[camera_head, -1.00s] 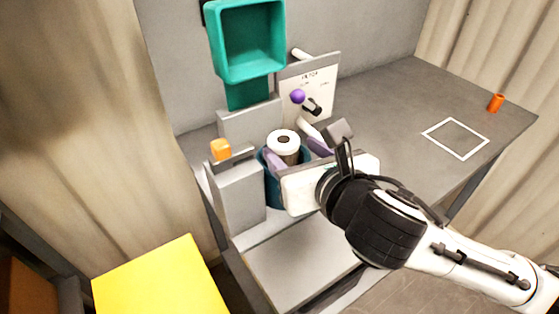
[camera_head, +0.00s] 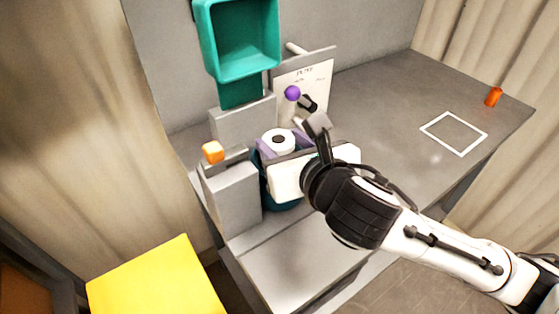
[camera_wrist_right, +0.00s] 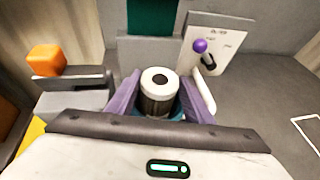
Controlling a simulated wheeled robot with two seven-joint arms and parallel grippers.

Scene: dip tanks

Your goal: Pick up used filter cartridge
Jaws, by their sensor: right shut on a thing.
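The used filter cartridge (camera_head: 278,140) is an upright cylinder with a white ring top, a dark centre hole and a greyish body. It stands in a dark teal round tank (camera_head: 270,196). My right gripper (camera_head: 281,146) has its purple fingers on either side of the cartridge and is shut on it. In the right wrist view the cartridge (camera_wrist_right: 159,98) sits upright between the two purple fingers, its lower end hidden in the tank. The white gripper body covers part of the tank. My left gripper is not in view.
A teal open box (camera_head: 243,45) stands above the tank. A panel (camera_head: 303,85) with a purple-knobbed lever is behind. An orange block (camera_head: 213,152) tops a grey housing at left. A yellow surface (camera_head: 155,280) is at lower left. The right counter is mostly clear, with a white outlined square (camera_head: 454,133).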

